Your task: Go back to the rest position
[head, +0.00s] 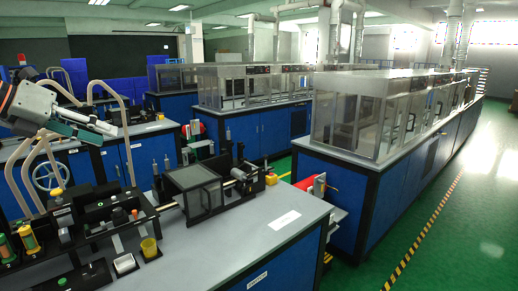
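My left gripper (100,129) is at the upper left of the head view, on a grey arm with an orange band coming in from the left edge. It hangs in the air over the far left part of the bench (262,225), pointing right and slightly down. Its fingers are dark and small here, so I cannot tell whether they are open or shut. I see nothing clearly held in it. My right gripper is not in view.
A clear-walled box (192,191) stands mid-bench. The bench's front right is mostly bare. Glass-enclosed benches (372,112) stand behind; green floor (455,225) is open at right.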

